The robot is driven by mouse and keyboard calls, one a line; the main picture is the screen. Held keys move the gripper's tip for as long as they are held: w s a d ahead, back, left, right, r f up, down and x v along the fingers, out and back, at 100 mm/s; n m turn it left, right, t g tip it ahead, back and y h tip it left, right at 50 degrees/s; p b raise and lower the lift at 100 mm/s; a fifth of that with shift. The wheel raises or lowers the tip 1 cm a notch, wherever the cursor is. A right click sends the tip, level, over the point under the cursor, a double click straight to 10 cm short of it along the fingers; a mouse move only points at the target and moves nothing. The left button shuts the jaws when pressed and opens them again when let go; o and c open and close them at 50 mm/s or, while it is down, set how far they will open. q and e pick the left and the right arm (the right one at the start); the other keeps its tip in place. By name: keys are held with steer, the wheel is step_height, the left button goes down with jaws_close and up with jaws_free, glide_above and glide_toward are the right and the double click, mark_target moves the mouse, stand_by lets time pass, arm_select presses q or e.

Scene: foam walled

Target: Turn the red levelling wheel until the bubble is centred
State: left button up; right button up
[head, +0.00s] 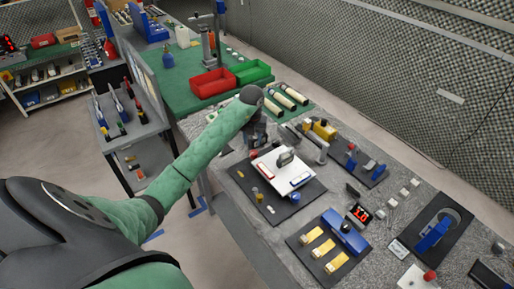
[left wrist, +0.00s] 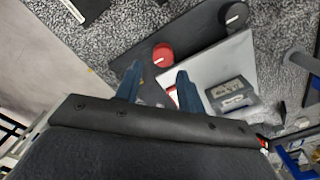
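The red levelling wheel (left wrist: 163,55) shows in the left wrist view, on a black base (left wrist: 190,30). It lies just beyond my left fingertips, roughly between their lines, and is not gripped. A pale plate (left wrist: 215,62) carries a grey block with two small windows (left wrist: 230,92); no bubble can be made out. The white plate (head: 272,169) and grey block (head: 285,157) also show in the head view. My left gripper (left wrist: 158,75) is open and empty; in the head view it points down beside the plate (head: 256,136). My right gripper is not in view.
A second, dark knob (left wrist: 234,14) sits on the base. A black mat with yellow blocks (head: 300,238), a red display (head: 358,214) and a blue fixture (head: 434,232) stand nearby. Red (head: 211,82) and green (head: 252,72) trays are farther back.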

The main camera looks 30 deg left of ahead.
mark_target(254, 152)
arm_select(q)
steer(key=f, duration=0.1)
steer(key=f+p, duration=0.1)
steer(key=f, duration=0.1)
steer(key=f+p, duration=0.1)
steer(key=shift+w+d+f, duration=0.25)
steer(key=shift+d+f, duration=0.1)
steer(key=shift+f, duration=0.05)
steer(key=shift+f+p, duration=0.4)
steer(key=shift+s+a+f, duration=0.2)
steer(key=shift+f, duration=0.2)
steer(key=shift+w+d+f, duration=0.1)
steer(key=shift+w, duration=0.05)
steer(key=c, duration=0.7)
